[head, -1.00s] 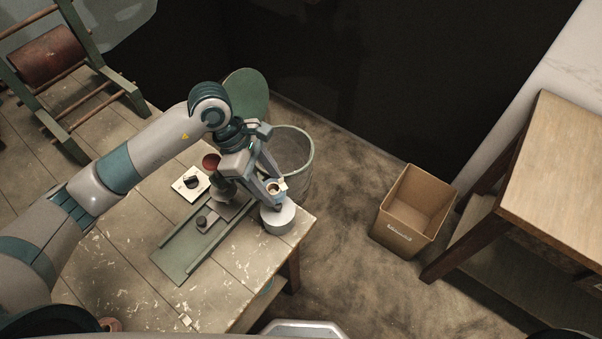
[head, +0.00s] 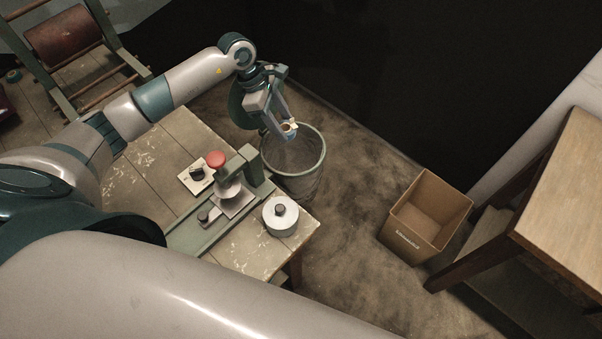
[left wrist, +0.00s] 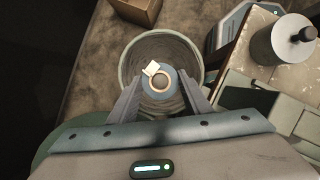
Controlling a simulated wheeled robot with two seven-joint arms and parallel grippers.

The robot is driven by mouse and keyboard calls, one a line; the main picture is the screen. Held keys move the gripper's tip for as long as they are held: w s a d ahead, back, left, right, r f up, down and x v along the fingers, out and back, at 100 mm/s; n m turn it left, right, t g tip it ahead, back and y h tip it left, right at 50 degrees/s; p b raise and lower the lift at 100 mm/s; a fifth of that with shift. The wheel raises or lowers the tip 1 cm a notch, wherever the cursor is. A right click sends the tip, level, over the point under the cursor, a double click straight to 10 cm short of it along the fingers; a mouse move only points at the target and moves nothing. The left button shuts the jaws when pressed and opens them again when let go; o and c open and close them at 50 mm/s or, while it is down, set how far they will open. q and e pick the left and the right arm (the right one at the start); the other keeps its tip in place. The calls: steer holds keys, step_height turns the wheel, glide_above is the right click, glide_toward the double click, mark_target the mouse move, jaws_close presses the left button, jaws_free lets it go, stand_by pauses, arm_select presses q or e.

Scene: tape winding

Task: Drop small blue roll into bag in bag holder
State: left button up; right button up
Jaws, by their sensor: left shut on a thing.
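My left gripper (head: 284,122) is shut on a small blue roll (head: 289,130) with a pale core and a loose whitish end. It holds the roll above a round bin (head: 308,177) that stands on the floor beside the table. In the left wrist view the roll (left wrist: 168,84) sits between the fingertips, with the bin's rim (left wrist: 198,60) all around it. The inside of the bin is mostly hidden below the roll, and I cannot tell whether a bag lines it. My right gripper is not in view.
The worn table (head: 250,252) carries a green machine (head: 190,236) with a red knob and a silver cylinder (head: 281,222) near its corner. An open cardboard box (head: 408,240) stands on the floor to the right, beside a wooden table (head: 565,200).

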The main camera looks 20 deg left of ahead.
arm_select(q)
steer(key=shift+f, duration=0.1)
steer(key=shift+f+b, duration=1.1)
steer(key=shift+f, duration=1.8)
steer(key=o, duration=1.1)
